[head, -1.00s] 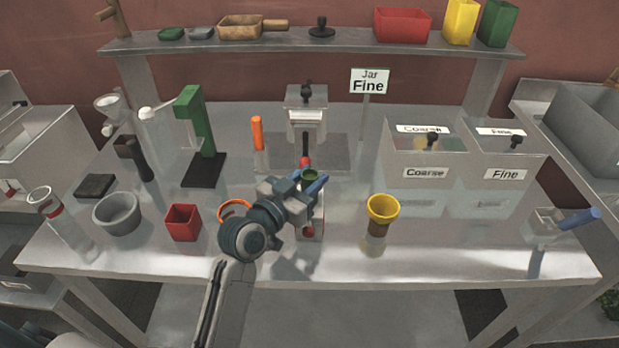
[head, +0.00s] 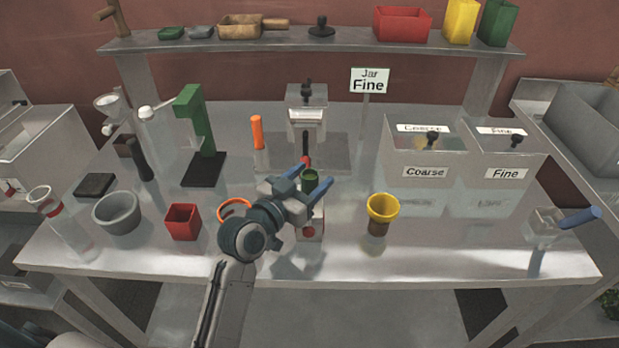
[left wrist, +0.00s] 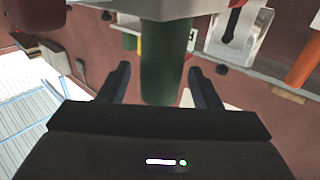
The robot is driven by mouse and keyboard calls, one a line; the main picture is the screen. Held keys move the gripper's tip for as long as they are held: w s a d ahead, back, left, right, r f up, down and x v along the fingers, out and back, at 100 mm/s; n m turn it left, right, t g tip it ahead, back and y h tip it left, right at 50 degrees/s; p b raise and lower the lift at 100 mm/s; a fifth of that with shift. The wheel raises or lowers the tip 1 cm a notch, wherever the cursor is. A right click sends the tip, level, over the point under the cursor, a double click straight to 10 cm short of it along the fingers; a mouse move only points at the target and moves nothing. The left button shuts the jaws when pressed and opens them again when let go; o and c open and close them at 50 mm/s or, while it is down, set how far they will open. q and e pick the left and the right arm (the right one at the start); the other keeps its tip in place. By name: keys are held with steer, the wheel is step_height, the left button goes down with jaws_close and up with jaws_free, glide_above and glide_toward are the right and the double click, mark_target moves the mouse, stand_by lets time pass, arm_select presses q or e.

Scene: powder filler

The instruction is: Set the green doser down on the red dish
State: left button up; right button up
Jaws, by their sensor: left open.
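The green doser (head: 311,182) stands upright near the front middle of the table, with a pale section below its green top. My left gripper (head: 316,172) is open, with one finger on each side of the green part. In the left wrist view the green doser (left wrist: 165,65) shows between the two spread fingers (left wrist: 160,82), with a visible gap on each side. A small red part (head: 309,232), which seems to be the red dish, shows low under the doser. Most of it is hidden, so I cannot tell the exact contact. My right gripper is not in view.
A yellow-rimmed cup (head: 383,207) stands to the right. A red square cup (head: 182,222), an orange ring (head: 233,207) and a grey bowl (head: 117,214) are to the left. Behind stand a dispenser (head: 306,112) and an orange cylinder (head: 257,133).

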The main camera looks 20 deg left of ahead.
arm_select(q)
steer(key=b+v, duration=0.2)
steer(key=v, duration=0.8)
steer(key=shift+s+a+b, duration=0.2)
steer(key=shift+s+b, duration=0.1)
steer(key=shift+s, duration=0.05)
